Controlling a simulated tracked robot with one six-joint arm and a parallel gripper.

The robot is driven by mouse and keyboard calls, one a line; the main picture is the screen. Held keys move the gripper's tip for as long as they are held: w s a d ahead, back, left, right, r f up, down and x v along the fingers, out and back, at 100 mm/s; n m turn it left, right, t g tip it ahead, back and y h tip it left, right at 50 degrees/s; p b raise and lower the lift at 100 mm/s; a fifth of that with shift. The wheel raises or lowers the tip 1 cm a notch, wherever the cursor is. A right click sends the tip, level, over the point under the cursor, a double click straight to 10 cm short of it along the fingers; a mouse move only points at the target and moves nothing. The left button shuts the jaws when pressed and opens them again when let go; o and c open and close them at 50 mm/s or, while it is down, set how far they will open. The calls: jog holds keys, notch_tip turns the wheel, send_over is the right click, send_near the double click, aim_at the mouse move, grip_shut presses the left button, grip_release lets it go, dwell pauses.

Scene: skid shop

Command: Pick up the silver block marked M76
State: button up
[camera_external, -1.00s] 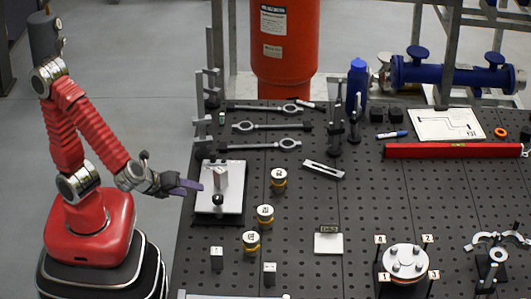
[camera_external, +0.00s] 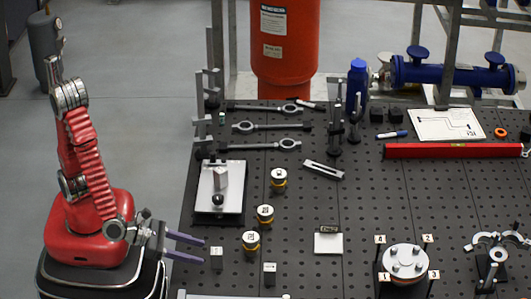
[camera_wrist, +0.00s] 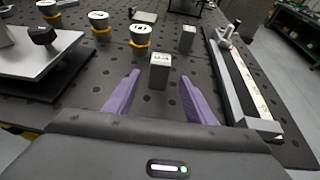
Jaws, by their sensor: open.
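Two small silver-grey blocks with white labelled tops stand upright near the table's front left. The nearer block (camera_external: 216,258) is just right of my fingertips; it also shows in the wrist view (camera_wrist: 159,72), ahead of and between the fingers. The other block (camera_external: 269,273) stands further right, and is beyond the first in the wrist view (camera_wrist: 187,39). I cannot read either label surely, so I cannot tell which is M76. My gripper (camera_external: 204,252) is open and empty; its two purple fingers also show in the wrist view (camera_wrist: 159,82).
Several yellow-ringed round pieces (camera_external: 250,242) stand behind the blocks. A white plate fixture (camera_external: 230,205) is at the left table edge, close to my arm. A long bar (camera_wrist: 240,90) lies right of the blocks in the wrist view. The middle of the perforated table (camera_external: 300,200) is mostly free.

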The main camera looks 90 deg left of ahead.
aim_at(217, 256)
jog(key=shift+x, duration=1.25)
jog(key=shift+x, duration=2.55)
jog(key=shift+r, duration=0.1)
grip_shut()
jog(key=shift+r, duration=5.05)
